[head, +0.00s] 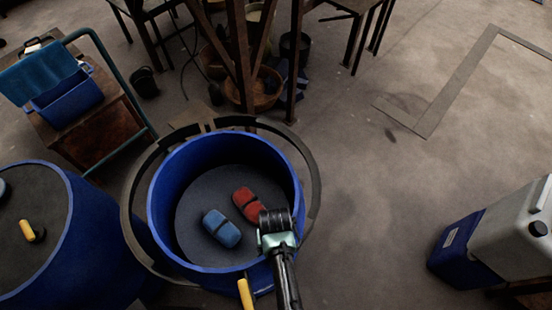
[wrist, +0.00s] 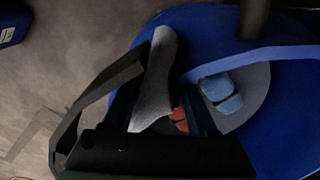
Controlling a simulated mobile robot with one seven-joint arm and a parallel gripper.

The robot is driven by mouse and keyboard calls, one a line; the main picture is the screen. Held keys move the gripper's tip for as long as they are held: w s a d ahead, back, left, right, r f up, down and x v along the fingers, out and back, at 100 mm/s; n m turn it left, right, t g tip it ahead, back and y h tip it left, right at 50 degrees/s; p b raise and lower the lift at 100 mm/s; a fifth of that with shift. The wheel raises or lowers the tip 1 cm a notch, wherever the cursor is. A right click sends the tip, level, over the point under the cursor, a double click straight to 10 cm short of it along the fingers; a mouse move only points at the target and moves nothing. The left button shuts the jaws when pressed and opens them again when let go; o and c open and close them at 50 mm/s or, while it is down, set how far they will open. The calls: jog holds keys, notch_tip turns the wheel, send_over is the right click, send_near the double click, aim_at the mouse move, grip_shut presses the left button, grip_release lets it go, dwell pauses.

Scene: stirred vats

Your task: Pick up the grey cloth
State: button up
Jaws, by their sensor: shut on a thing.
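The grey cloth (wrist: 155,82) shows in the wrist view as a pale, speckled, upright strip between the dark fingers of my gripper (wrist: 150,108). My gripper is shut on it. In the head view my gripper (head: 276,222) is over the right front part of the open blue vat (head: 168,172), near the rim. I cannot make out the cloth in the head view; my gripper and arm hide that spot.
A blue padded block (head: 221,228) and a red one (head: 248,203) lie on the vat's dark grey surface. A second blue vat (head: 62,235) stands at left, a cart (head: 100,130) behind it. Grey-and-blue containers (head: 505,235) stand at right. Floor between is clear.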

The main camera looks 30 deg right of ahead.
jog(key=r+p, duration=0.7)
jog(key=s+r+p, duration=0.1)
jog(key=r+p, duration=0.3)
jog(key=shift+s+d+r, duration=0.1)
jog(key=shift+r, duration=0.1)
grip_shut()
jog(key=shift+w+r+p, duration=0.2)
jog(key=shift+p, duration=0.3)
jog(key=shift+r, duration=0.15)
notch_tip(320, 180, up, 9)
jog(key=p, duration=0.8)
